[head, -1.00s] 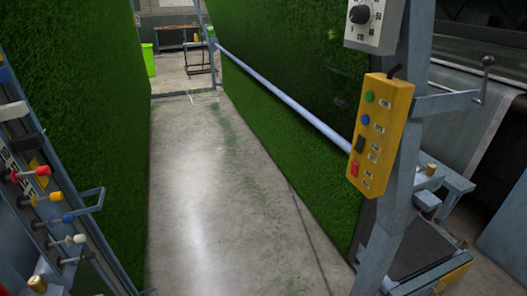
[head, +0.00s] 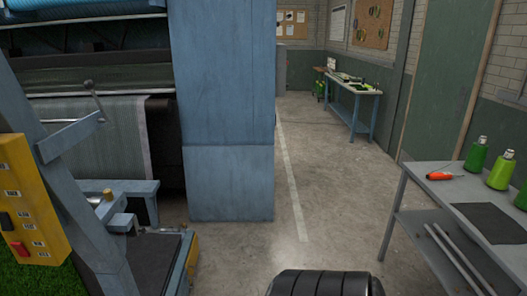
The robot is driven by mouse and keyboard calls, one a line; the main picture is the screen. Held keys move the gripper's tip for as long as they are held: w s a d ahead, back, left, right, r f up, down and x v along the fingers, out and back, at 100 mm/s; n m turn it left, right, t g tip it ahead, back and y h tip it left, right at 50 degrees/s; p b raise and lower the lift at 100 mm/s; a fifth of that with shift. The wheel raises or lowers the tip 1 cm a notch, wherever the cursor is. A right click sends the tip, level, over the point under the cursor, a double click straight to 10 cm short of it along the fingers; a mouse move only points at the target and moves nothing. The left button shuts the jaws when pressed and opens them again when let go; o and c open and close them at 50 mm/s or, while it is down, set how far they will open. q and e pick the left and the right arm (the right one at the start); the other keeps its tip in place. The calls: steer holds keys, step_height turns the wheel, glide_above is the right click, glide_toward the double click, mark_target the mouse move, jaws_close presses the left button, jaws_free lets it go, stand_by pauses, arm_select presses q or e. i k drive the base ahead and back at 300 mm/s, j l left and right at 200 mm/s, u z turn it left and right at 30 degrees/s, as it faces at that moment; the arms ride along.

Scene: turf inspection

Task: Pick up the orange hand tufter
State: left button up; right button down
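A small orange tool, which looks like the hand tufter (head: 438,176), lies on the grey metal table (head: 413,183) at the right of the head view. It lies near the table's back left corner, beside the green yarn cones. Its thin dark end points right, toward a cone. Neither of my grippers shows in the head view. A dark rounded part at the bottom centre looks like part of my own body.
Green yarn cones (head: 502,170) and a dark mat (head: 492,222) share the table. A blue cabinet (head: 228,120) and the machine's yellow control box (head: 32,200) stand left. Clear concrete floor (head: 330,180) lies between. A blue workbench (head: 356,92) stands farther back.

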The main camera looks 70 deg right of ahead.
mark_target(446, 176)
steer(key=z, duration=3.55)
